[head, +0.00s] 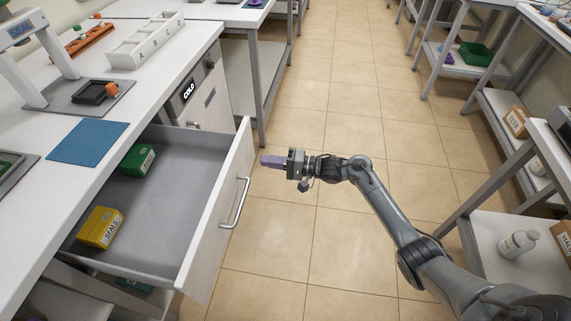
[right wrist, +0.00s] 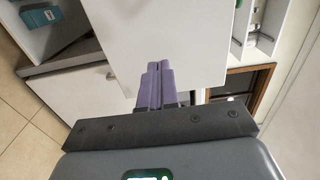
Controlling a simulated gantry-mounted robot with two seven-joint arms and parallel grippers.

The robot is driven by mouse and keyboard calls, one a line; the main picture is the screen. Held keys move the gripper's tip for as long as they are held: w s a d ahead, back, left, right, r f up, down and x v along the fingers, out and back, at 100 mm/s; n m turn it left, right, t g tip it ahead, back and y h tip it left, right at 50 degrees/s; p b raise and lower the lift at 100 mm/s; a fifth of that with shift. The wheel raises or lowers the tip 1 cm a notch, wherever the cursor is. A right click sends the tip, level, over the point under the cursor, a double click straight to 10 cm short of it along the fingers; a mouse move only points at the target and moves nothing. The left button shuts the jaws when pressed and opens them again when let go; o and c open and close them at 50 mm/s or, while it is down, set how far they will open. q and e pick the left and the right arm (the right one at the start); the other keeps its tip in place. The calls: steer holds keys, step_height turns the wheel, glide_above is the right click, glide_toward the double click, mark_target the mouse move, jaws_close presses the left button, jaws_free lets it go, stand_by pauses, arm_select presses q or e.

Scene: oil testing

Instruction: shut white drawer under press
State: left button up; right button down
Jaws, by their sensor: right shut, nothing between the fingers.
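The white drawer (head: 228,195) under the counter is pulled far out, with its front panel toward the aisle and a metal bar handle (head: 236,203) on it. Inside lie a yellow box marked SEALS (head: 100,227) and a green box (head: 138,160). The press (head: 38,62) stands on the counter above. My right gripper (head: 264,161) is shut and empty, to the right of the drawer front near its far end and pointing left. In the right wrist view its purple fingers (right wrist: 155,82) lie together before a white panel (right wrist: 150,35); I cannot tell whether they touch it. My left gripper is not in view.
A blue mat (head: 88,141) and a black tray (head: 94,92) lie on the counter. A cabinet marked COLD (head: 188,90) stands beyond the drawer. Shelving with bottles (head: 517,243) and boxes lines the right. The tiled aisle floor (head: 290,255) is clear.

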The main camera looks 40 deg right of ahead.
mark_target(246, 158)
steer(key=shift+x, duration=2.1)
